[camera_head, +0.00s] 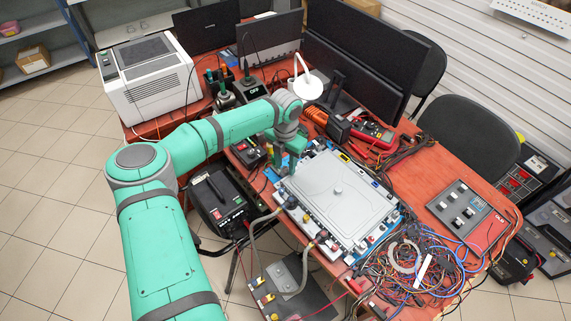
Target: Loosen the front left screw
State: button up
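A light grey rectangular plate (350,205) with a raised round knob in its middle lies on a blue-edged board on the red table. Small fittings line its edges; the front left screw is too small to make out for sure. My arm reaches over from the left, and my gripper (287,163) points down at the plate's left corner. Its fingers are too small and hidden to read. Contact with the board cannot be told.
Monitors (355,55), a white lamp (307,83) and a soldering station stand behind. A red multimeter (372,133) lies beyond the board. Tangled wires (415,270) cover the table's near right. A black power unit (222,200) stands below my forearm. A grey switch panel (465,212) lies right.

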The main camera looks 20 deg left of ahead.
aim_at(285, 168)
notch_tip(285, 168, up, 11)
dwell(0.6)
jog(key=shift+f, duration=0.1)
